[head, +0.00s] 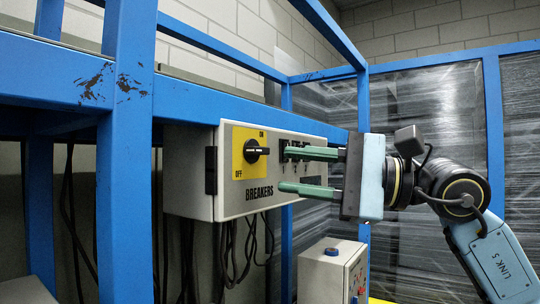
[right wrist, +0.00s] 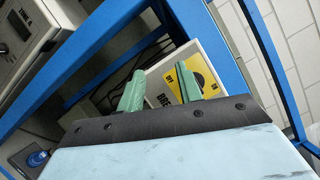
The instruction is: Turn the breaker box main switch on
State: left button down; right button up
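The breaker box (head: 232,205) is a light grey case lettered BREAKERS, mounted on the blue frame. Its main switch (head: 256,150) is a black rotary knob on a yellow plate (head: 240,136), with ON at the top and OFF at lower left. The knob's handle looks roughly horizontal, between the two marks. My right gripper (head: 283,170) is open and empty, its green fingers spread in front of the box's right part, right of the switch. In the right wrist view the yellow plate (right wrist: 209,79) lies beyond the fingers (right wrist: 158,88), partly hidden. My left gripper is out of view.
A blue post (head: 126,180) and beam stand left of the box. Dark cables (head: 230,250) hang below it. A smaller grey box with a blue button (head: 332,251) stands lower right. Wrapped dark panels (head: 430,110) stand behind my right arm.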

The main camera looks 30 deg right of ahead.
jog(key=s+d+r+t+h, duration=0.2)
jog(key=d+r+h, duration=0.1)
jog(key=d+h, duration=0.3)
jog(key=p, duration=0.6)
send_near(263, 150)
jog(key=shift+t, duration=0.3)
jog(key=x, duration=0.7)
jog(key=shift+s+a+f, duration=0.1)
jog(key=shift+f, duration=0.05)
jog(key=shift+w+a+f+h, duration=0.1)
jog(key=shift+w+a+h, duration=0.2)
jog(key=shift+w, duration=0.4)
grip_shut()
